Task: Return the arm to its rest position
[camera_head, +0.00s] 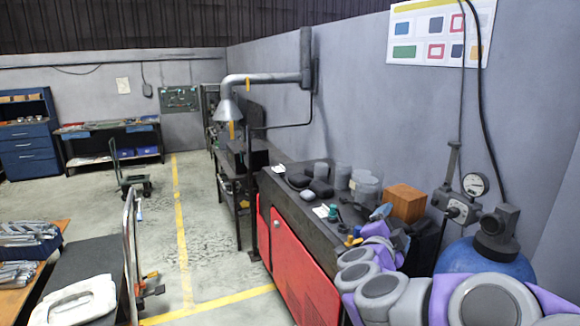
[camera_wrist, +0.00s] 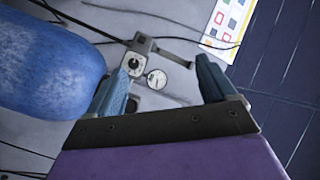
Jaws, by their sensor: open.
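My arm, in grey and purple, reaches in from the lower right of the head view. My gripper (camera_head: 391,226) is at its far end, in front of the cluttered bench top as seen there. In the wrist view my gripper (camera_wrist: 166,72) shows two blue fingers spread wide with nothing between them. A pressure gauge (camera_wrist: 157,79) and valve body (camera_wrist: 139,64) show through the gap, apart from the fingers. Parts of the gripper overlap other items in the head view, so its exact clearance from the bench cannot be told.
A red cabinet bench (camera_head: 295,256) carries jars, dark items and a wooden box (camera_head: 405,202). A blue tank (camera_head: 487,262) stands beside my arm; it also fills the left of the wrist view (camera_wrist: 45,65). A cart (camera_head: 90,262) stands left; the floor between is clear.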

